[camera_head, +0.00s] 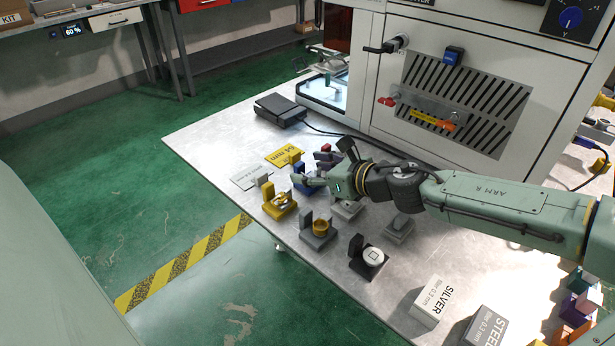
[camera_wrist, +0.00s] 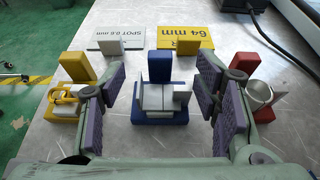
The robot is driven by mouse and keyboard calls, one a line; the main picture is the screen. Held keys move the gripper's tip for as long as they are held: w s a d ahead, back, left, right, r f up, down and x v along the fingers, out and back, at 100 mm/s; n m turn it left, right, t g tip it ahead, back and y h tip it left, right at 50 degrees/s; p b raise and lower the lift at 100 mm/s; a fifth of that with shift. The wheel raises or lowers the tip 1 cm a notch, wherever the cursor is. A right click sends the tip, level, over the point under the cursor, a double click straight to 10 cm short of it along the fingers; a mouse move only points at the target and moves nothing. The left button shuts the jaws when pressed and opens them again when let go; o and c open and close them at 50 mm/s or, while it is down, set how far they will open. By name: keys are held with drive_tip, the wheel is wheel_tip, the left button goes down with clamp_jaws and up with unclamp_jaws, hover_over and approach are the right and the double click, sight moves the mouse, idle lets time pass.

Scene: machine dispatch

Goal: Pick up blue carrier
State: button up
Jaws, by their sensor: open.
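The blue carrier (camera_wrist: 158,68) stands upright on the metal table, with a blue base, a tall blue back plate and grey-white blocks on it. In the head view the blue carrier (camera_head: 298,169) is small and partly hidden by my gripper. My gripper (camera_wrist: 168,110) is open, with its purple-padded fingers on the left and right of the carrier and apart from it. In the head view my gripper (camera_head: 318,181) is low over the table among the carriers. The wrist view does not clearly show how far the fingertips reach past the carrier.
A yellow carrier (camera_wrist: 76,68) stands close on the left and a red carrier (camera_wrist: 246,62) on the right. Grey and black carriers (camera_head: 357,243) stand nearer the table's front edge. Labels, including a yellow 64 mm plate (camera_head: 284,155), lie behind. A machine (camera_head: 375,100) stands beyond.

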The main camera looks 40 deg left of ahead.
drive_tip(key=shift+c, duration=0.4)
drive_tip(key=c, duration=1.1)
